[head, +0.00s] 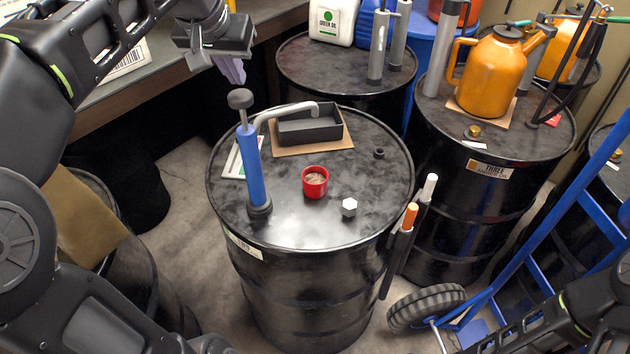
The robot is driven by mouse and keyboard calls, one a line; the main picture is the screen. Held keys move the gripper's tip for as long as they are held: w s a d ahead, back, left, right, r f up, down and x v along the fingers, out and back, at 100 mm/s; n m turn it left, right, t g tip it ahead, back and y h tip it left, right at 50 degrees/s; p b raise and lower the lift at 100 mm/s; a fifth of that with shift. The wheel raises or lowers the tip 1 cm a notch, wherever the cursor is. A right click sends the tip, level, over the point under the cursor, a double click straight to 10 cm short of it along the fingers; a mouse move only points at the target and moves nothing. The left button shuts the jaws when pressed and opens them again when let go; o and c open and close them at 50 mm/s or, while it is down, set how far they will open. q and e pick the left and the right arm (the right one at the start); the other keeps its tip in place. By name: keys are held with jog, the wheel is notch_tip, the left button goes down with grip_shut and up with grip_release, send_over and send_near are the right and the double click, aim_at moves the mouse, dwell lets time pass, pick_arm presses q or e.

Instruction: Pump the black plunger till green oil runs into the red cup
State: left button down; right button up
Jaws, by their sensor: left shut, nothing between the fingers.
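A blue hand pump (252,165) stands upright on the near black drum, with a grey spout curving right from its upper part. Its black plunger knob (240,98) sits raised on a short rod above the blue barrel. The red cup (315,182) stands on the drum lid, right of the pump and below the spout's end in the picture. No green oil shows in it; its inside looks brownish. My left gripper (212,45) is shut and empty, above and a little left of the knob, apart from it. My right arm enters at the lower right; its gripper is out of view.
A dark open tray (308,129) on cardboard sits behind the cup. A white hex cap (349,207) lies in front. Other drums, an orange jug (490,75) and a blue hand truck (555,235) crowd the right. A bench (160,60) stands back left.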

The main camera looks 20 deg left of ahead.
pick_arm(q)
notch_tip(320, 180, up, 3)
jog(key=p, duration=0.3)
jog(key=shift+r, duration=1)
